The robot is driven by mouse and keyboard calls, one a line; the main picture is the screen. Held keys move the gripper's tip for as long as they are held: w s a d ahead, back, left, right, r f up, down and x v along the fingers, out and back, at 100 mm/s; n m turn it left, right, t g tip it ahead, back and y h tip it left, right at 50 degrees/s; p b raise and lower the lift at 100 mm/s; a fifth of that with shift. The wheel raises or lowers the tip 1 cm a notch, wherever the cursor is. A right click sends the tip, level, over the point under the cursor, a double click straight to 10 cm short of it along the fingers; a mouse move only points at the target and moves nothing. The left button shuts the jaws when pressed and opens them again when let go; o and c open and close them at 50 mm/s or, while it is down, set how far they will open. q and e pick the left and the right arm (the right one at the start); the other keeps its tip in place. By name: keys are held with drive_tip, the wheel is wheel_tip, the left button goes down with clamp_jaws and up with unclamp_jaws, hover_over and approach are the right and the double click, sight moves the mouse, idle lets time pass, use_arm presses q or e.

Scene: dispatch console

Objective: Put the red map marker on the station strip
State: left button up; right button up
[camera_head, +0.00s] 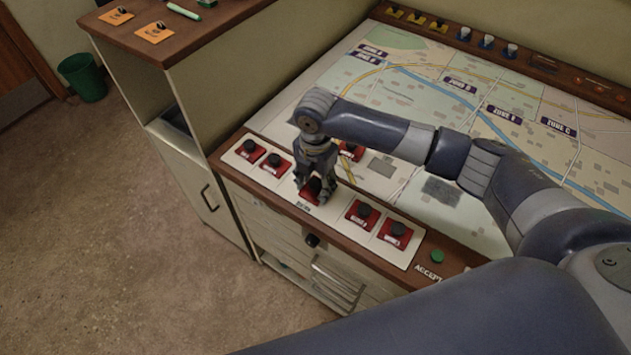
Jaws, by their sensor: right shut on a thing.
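The white station strip (336,211) runs along the near edge of the map table. Red markers with black knobs stand on it, two at the left (250,151) (275,165) and two at the right (361,214) (395,234). My right gripper (316,188) points down over the middle of the strip and is shut on a red marker (310,194) by its black knob. I cannot tell whether this marker touches the strip. Another red marker (350,151) lies on the map (410,110) just behind the gripper, partly hidden. My left gripper is not in view.
A green button (437,256) marked ACCEPT is right of the strip. A wooden-topped cabinet (190,40) with orange cards stands at the left. My right arm covers part of the map.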

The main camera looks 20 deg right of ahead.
sight(315, 183)
drive_tip(key=shift+f, duration=0.15)
drive_tip(key=o, duration=1.1)
drive_tip(key=shift+r+b, duration=1.2)
drive_tip(key=shift+r, duration=5)
